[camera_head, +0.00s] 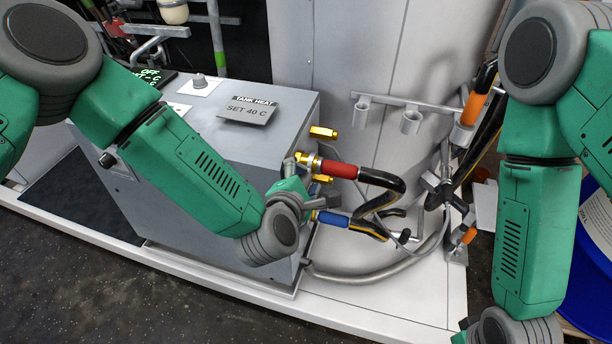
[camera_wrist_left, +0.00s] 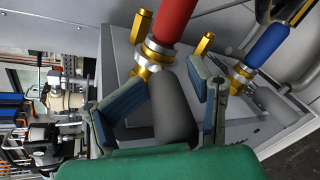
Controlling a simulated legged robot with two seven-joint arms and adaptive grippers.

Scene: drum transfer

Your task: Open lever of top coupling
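The top coupling (camera_head: 308,160) is brass and joins a red-sleeved hose (camera_head: 340,169) to the grey cabinet's side. Its brass lever (camera_head: 323,132) stands out above it; in the left wrist view the lever (camera_wrist_left: 141,25) is beside the red sleeve (camera_wrist_left: 174,18). My left gripper (camera_head: 291,190) is just below and left of the coupling. In the left wrist view its fingers (camera_wrist_left: 168,80) are spread, with the brass coupling (camera_wrist_left: 153,56) beyond them and no lever between them. My right arm reaches the bottom edge; only a sliver of its gripper (camera_head: 463,331) shows.
A lower coupling with a blue-sleeved hose (camera_head: 332,219) and its own brass lever (camera_head: 322,178) is close below. Black hoses (camera_head: 385,182) loop to the right. The cabinet (camera_head: 215,140) is left, and an empty pipe holder (camera_head: 411,121) is on the wall.

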